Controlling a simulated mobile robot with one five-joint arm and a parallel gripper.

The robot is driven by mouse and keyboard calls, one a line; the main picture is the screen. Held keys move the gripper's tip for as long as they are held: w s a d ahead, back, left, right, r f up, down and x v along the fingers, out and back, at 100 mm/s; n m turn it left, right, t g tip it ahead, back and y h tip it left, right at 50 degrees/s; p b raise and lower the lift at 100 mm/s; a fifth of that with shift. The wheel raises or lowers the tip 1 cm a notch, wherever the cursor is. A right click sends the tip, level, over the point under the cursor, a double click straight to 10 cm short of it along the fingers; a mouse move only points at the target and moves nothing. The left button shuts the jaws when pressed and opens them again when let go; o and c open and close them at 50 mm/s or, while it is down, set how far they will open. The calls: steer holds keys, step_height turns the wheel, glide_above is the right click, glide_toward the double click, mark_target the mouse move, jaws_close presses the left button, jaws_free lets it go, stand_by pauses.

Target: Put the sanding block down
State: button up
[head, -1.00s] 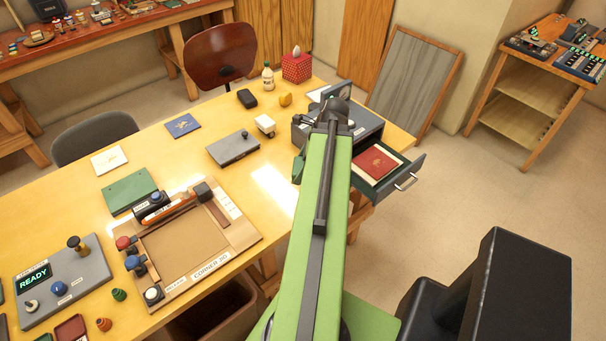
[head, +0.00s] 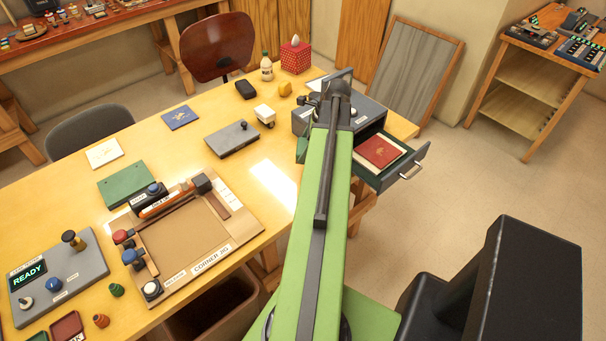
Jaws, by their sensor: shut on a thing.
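My green arm reaches away from me over the right end of the wooden workbench (head: 65,205). My gripper (head: 337,84) is at its far end, above the grey drawer cabinet (head: 368,112), and the arm's dark end joint covers most of it. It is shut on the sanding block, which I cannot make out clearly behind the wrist. I cannot tell whether the block touches the cabinet top. The cabinet's drawer (head: 406,172) stands open to the right, with a red booklet (head: 380,151) lying in it.
A grey box with a knob (head: 233,139), a white block (head: 265,116), a yellow item (head: 285,88) and a red dotted box (head: 295,58) stand left of the gripper. The corner jig (head: 185,240) lies nearer. Clear bench top shows between the jig and cabinet.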

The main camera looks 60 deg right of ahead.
mark_target(301, 171)
step_height(301, 171, down, 9)
steer(key=b, duration=0.7)
steer(key=shift+r, duration=0.3)
steer(key=o, duration=0.7)
steer(key=shift+f, duration=0.2)
steer(key=o, duration=0.4)
steer(key=shift+r, duration=0.15)
steer(key=shift+r+p, duration=0.3)
steer(key=shift+p, duration=0.05)
steer(key=p+v, duration=1)
steer(key=v, duration=0.1)
steer(key=shift+s+d+r+p, duration=0.15)
steer(key=shift+s+r+p, duration=0.05)
steer(key=shift+s+p, duration=0.1)
